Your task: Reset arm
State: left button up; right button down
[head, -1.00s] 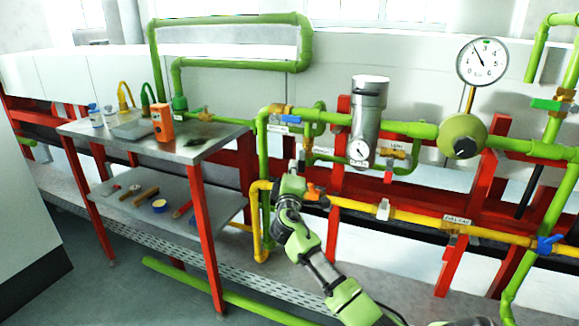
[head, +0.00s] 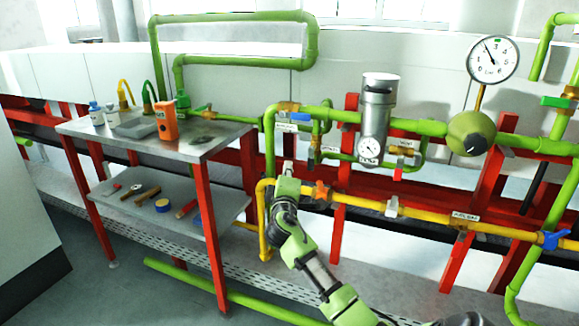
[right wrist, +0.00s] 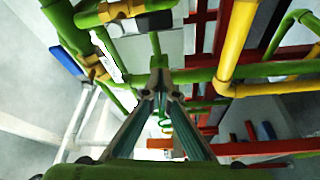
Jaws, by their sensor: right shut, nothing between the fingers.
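My right arm comes up from the bottom of the head view. Its gripper (head: 288,167) is beside the vertical green pipe and the bend of the yellow pipe (head: 430,216), left of the orange valve handle (head: 321,190). In the right wrist view its two fingers (right wrist: 160,78) come together at the tips, shut and empty. I cannot tell from the head view whether the gripper touches the pipes. My left gripper is in no view.
Green pipes (head: 340,116) with a round gauge (head: 492,60) and a metal cylinder (head: 377,105) run behind the arm. A red-legged metal table (head: 190,140) stands left, holding an orange device (head: 166,121). A blue valve handle (head: 551,240) is at right.

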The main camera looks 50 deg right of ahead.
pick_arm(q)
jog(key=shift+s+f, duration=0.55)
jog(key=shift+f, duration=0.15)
pick_arm(e)
jog(key=v, duration=0.7)
jog(key=shift+s+r, duration=0.3)
jog(key=shift+r, duration=0.15)
jog(key=shift+a+f, duration=0.1)
